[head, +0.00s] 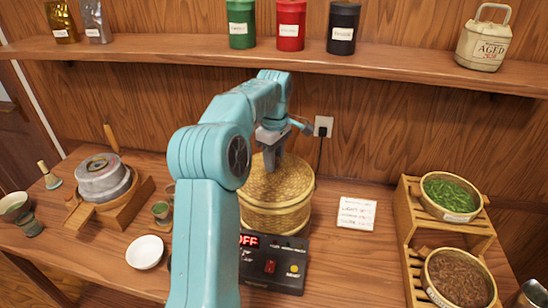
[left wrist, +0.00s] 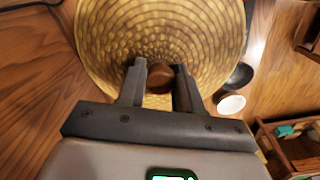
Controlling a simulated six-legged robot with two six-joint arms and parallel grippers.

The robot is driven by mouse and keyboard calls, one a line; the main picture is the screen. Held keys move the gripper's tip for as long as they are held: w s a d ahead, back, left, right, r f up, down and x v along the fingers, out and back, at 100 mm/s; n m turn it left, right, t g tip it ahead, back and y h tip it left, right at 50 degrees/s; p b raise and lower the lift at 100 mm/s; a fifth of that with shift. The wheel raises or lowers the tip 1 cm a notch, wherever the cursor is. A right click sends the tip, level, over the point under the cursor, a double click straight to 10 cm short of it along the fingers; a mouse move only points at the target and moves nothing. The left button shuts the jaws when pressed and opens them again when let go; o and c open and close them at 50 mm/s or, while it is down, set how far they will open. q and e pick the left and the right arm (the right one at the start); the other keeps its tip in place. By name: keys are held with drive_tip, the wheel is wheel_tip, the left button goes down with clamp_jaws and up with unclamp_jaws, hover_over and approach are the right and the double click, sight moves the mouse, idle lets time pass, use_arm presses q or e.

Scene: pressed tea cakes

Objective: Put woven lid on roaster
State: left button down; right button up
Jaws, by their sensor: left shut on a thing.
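The woven lid (head: 287,177) is a round, tan, domed wicker cover with a brown knob (left wrist: 160,76). My left gripper (head: 272,160) points down at the lid's top, its two fingers closed on the knob, as the left wrist view (left wrist: 160,85) shows. The roaster (head: 280,219) is a woven drum behind a dark control panel (head: 272,268) with a red OFF display. The lid sits over the roaster's top and looks about level. My arm hides its left side, so I cannot tell whether the rim is fully seated. My right gripper is not in view.
A white bowl (head: 145,252) and a stone press (head: 104,182) stand to the left. A written card (head: 356,213) lies to the right, before a wooden rack (head: 411,231) with leaf baskets. A shelf (head: 360,60) with canisters runs above. A black cord hangs from the outlet (head: 323,126).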

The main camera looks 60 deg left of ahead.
use_arm(q)
drive_tip(key=shift+a+f, duration=0.1)
drive_tip(key=shift+f, duration=0.4)
drive_tip(key=c, duration=0.8)
unclamp_jaws()
drive_tip(key=shift+o, duration=0.2)
drive_tip(key=shift+r, duration=0.35)
wheel_tip(320, 180, up, 13)
drive_tip(key=p, duration=0.3)
drive_tip(key=shift+f, duration=0.2)
